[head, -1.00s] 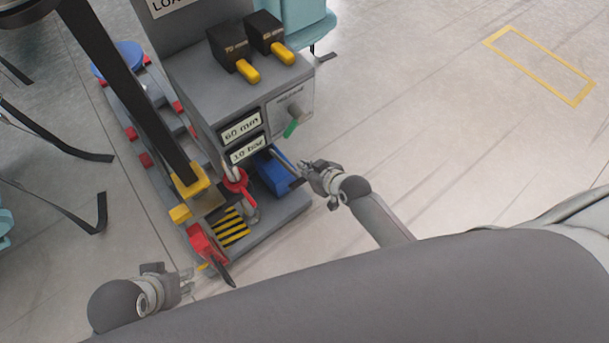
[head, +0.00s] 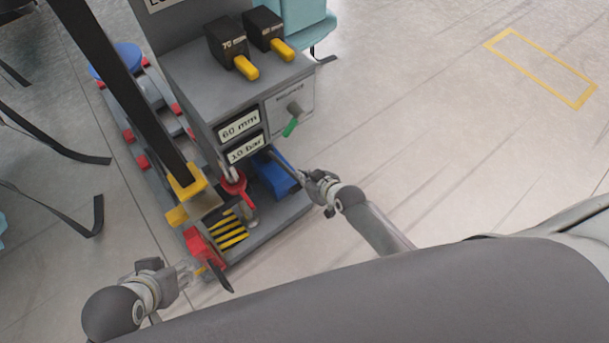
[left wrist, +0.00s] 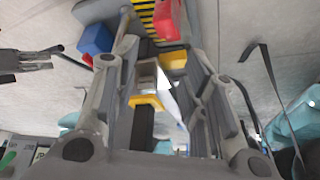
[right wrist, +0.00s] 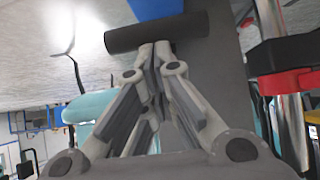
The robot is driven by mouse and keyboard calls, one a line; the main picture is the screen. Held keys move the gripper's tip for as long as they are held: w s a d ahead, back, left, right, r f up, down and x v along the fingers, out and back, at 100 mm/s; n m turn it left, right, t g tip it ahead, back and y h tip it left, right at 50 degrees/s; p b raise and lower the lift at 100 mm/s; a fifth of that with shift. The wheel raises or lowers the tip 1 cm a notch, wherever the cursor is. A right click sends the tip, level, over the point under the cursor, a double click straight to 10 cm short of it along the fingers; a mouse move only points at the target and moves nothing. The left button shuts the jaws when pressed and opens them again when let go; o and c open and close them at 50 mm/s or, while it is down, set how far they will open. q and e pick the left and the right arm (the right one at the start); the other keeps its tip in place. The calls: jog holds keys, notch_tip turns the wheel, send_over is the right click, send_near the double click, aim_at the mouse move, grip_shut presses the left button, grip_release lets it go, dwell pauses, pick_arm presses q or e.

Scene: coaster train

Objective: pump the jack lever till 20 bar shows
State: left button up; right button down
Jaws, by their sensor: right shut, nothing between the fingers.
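The jack lever (head: 283,161) slants out beside the blue pump block (head: 273,178) on the grey machine's base. Its dark cylindrical grip (right wrist: 130,38) lies across the fingertips in the right wrist view. My right gripper (head: 312,183) is shut and empty, its tips at or very near the grip; contact is unclear. The pressure display (head: 247,149) reads 10 bar, and the display above it (head: 239,125) reads 60 mm. My left gripper (head: 192,270) is open beside the red part (head: 201,245) at the base's front corner, with nothing visible between its fingers.
A red valve-like handle (head: 232,184) stands between the displays and the striped plate (head: 231,230). A black post (head: 125,85) with a yellow bracket rises at left. Floor to the right is clear.

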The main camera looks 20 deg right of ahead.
jog(key=shift+s+d+f, duration=0.1)
jog(key=shift+f, duration=0.1)
pick_arm(q)
jog(key=s+f+g+p, duration=0.2)
jog(key=f+p, duration=0.6)
jog(key=f, duration=0.8)
jog(key=shift+s+a+f+g, duration=0.15)
jog(key=shift+s+f+g, duration=0.2)
jog(key=shift+s, duration=0.8)
pick_arm(e)
jog(key=w+r+v, duration=0.1)
jog(key=v, duration=1.2)
jog(key=shift+w+a+r, duration=0.25)
jog(key=shift+a+r, duration=0.05)
jog(key=shift+r, duration=0.05)
